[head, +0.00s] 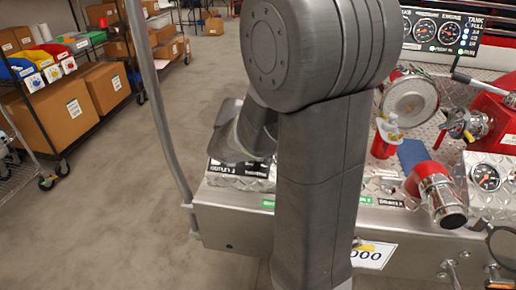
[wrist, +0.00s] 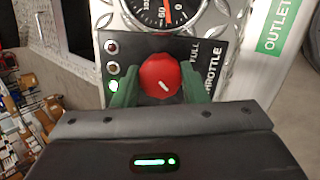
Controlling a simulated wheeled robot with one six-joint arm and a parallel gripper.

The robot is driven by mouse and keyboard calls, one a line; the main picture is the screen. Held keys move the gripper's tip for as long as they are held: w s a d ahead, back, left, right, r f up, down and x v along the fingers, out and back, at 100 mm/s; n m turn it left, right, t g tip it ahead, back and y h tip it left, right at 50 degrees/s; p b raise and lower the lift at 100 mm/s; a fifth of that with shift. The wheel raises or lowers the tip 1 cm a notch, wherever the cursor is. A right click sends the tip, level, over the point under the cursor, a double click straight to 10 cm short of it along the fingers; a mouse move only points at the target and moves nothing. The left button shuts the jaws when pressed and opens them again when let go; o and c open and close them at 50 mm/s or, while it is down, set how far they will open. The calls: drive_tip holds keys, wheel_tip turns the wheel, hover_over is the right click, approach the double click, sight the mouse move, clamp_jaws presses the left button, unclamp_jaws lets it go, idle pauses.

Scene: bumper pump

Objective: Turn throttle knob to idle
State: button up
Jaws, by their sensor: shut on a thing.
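The throttle knob (wrist: 161,76) is red and round with a white pointer mark, and it sits on a black panel (wrist: 200,50) lettered THROTTLE and FULL. In the wrist view the white mark points toward the lower right. My gripper (wrist: 160,88) has its two green fingers on either side of the knob, shut on it. In the head view my arm covers the gripper and the throttle knob.
Above the knob is a round gauge (wrist: 165,8). In the head view, a red-and-chrome fitting (head: 437,192) and a pressure gauge (head: 486,177) stand right of my arm.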

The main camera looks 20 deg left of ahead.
drive_tip(key=o, duration=1)
drive_tip(key=shift+c, duration=0.2)
drive_tip(key=shift+s, duration=0.1)
drive_tip(key=p+v, duration=0.2)
drive_tip(key=v, duration=1.1)
drive_tip(key=shift+s+r, duration=0.2)
drive_tip(key=shift+r, duration=0.2)
drive_tip(key=shift+a+f, duration=0.1)
drive_tip(key=b+x, duration=0.2)
drive_tip(key=x, duration=1.2)
drive_tip(key=shift+s+r, duration=0.1)
drive_tip(key=shift+r, duration=0.1)
